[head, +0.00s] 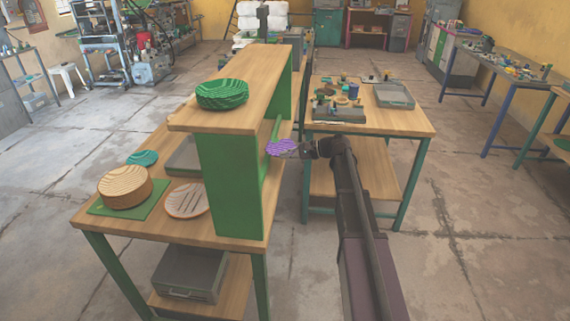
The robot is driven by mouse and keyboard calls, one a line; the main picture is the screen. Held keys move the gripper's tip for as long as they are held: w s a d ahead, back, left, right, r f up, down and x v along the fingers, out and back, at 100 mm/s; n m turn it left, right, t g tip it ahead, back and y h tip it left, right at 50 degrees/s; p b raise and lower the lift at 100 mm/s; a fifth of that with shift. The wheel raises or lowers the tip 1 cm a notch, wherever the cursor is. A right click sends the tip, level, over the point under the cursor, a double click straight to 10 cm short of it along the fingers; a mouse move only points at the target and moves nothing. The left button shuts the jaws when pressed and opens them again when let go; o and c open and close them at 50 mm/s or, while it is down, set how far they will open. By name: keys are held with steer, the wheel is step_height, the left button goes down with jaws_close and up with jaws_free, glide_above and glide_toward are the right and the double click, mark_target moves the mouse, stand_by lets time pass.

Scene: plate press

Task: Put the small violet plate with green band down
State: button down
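The small violet plate (280,147) is in the air beside the right side of the green upright panel of the shelf unit, in the head view. My gripper (299,150) reaches in from the right and meets the plate's right edge; it appears shut on it. The plate looks nearly flat, with light stripes; a green band on it is too small to make out. The fingertips are small and partly hidden by the plate.
A wooden-topped shelf (255,75) with green sides carries a stack of green plates (222,95). On the bench (150,222) below are stacked wooden plates (125,187) on a green mat (103,210), a pale slatted plate (187,201) and a teal plate (142,158). Another table (415,124) stands right.

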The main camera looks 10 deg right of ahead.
steer(key=shift+f+b, duration=1.5)
steer(key=shift+f, duration=0.15)
steer(key=shift+f+b, duration=0.6)
steer(key=c, duration=0.8)
jaws_free()
steer(key=shift+r, duration=0.2)
steer(key=p+v, duration=0.4)
steer(key=v, duration=0.8)
steer(key=shift+r+p, duration=0.3)
steer(key=shift+r, duration=0.1)
